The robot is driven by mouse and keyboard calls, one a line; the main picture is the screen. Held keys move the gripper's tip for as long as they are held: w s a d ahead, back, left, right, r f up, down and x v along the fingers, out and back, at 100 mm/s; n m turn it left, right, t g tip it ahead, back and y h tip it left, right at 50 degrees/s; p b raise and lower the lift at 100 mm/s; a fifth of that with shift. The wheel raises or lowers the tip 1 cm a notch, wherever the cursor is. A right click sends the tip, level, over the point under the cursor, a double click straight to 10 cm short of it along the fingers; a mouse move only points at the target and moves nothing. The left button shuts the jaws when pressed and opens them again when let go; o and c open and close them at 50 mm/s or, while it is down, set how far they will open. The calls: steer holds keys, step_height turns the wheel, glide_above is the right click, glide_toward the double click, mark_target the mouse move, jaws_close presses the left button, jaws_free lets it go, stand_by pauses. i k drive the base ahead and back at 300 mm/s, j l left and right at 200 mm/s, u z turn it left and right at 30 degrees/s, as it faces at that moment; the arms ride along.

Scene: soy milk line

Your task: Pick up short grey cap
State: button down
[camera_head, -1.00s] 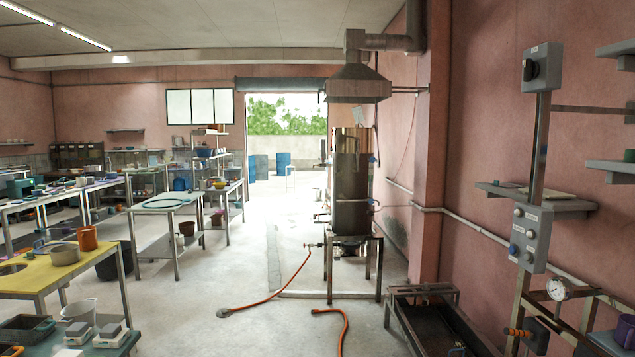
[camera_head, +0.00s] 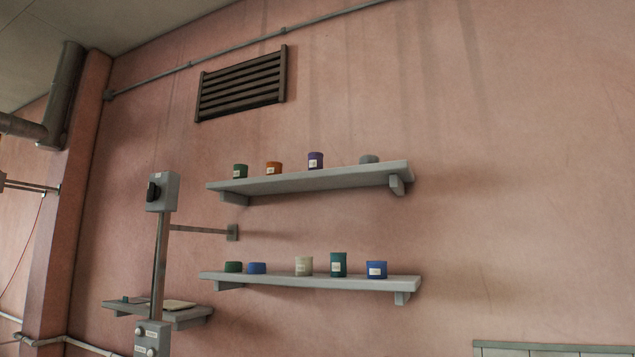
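A short grey cap (camera_head: 369,159) sits at the right end of the upper wall shelf (camera_head: 320,180). It is low and plain, with no label that I can see. To its left on the same shelf stand a purple jar (camera_head: 315,161), an orange jar (camera_head: 273,168) and a dark green jar (camera_head: 240,171), each with a pale label. My gripper is not in view.
A lower shelf (camera_head: 320,281) holds a dark green cap (camera_head: 233,267), a blue cap (camera_head: 256,268) and labelled jars. A post with a switch box (camera_head: 162,192) stands left of the shelves. A small shelf (camera_head: 170,316) is behind it. The wall right of the shelves is bare.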

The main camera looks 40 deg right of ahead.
mark_target(369, 159)
steer(key=z, duration=0.4)
steer(key=i+j+z, duration=0.2)
steer(key=z, duration=0.3)
steer(key=i+j+z, duration=0.1)
steer(key=j+z, duration=0.85)
steer(key=i+l, duration=0.05)
